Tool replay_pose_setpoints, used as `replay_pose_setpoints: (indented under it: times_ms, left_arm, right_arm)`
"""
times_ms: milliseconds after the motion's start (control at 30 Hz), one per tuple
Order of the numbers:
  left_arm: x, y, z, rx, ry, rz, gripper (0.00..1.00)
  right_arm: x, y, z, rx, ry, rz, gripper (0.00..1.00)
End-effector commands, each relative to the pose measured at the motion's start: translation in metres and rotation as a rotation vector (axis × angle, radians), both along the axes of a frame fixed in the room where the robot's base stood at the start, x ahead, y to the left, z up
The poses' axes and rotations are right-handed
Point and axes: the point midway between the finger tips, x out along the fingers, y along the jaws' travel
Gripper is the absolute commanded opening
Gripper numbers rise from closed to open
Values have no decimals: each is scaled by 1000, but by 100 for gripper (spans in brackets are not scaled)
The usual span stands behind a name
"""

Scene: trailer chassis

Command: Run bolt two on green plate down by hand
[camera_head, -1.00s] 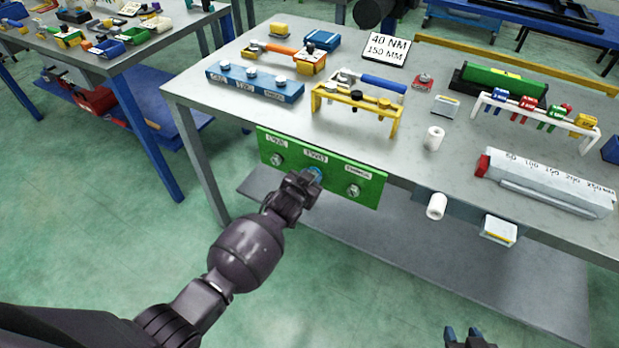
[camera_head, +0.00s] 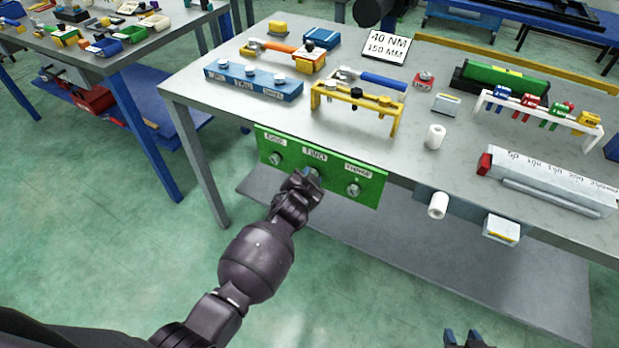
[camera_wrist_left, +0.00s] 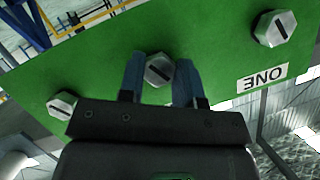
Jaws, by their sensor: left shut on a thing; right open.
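The green plate (camera_head: 335,172) hangs upright at the table's front edge, with labelled bolts in a row. My left gripper (camera_head: 311,178) is at the middle bolt, under the TWO label, and mostly hides it in the head view. In the left wrist view the bluish fingers of my left gripper (camera_wrist_left: 159,80) stand on both sides of bolt two (camera_wrist_left: 159,70), a slotted hex head, and are shut on it. Bolt one (camera_wrist_left: 272,28) and the third bolt (camera_wrist_left: 62,105) are free on either side. My right gripper (camera_head: 465,339) is open and empty at the bottom edge.
The floor in front is clear.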

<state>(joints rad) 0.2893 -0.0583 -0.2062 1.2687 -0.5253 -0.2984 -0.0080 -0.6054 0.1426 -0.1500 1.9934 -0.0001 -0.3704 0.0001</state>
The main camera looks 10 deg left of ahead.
Motion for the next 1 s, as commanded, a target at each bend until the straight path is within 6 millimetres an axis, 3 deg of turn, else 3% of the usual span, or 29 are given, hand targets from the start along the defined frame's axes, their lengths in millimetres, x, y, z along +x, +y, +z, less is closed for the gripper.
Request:
replay_pose_setpoints:
  times_ms: [67, 100, 233, 667, 1000]
  left_arm:
    - [-3, 0, -5, 0, 9, 0, 8]
    - [-3, 0, -5, -1, 10, 1, 36]
    - [-2, 0, -4, -1, 7, 0, 56]
    - [-7, 2, 2, -1, 2, 2, 57]
    - [-54, 8, 20, -1, 2, 1, 57]
  right_arm:
    - [-2, 0, -1, 1, 4, -1, 43]
    - [-2, 0, -1, 1, 4, -2, 43]
    - [-2, 0, -1, 1, 4, -1, 43]
    - [8, 1, 7, 1, -16, 4, 43]
    - [11, 1, 24, 1, -32, 3, 43]
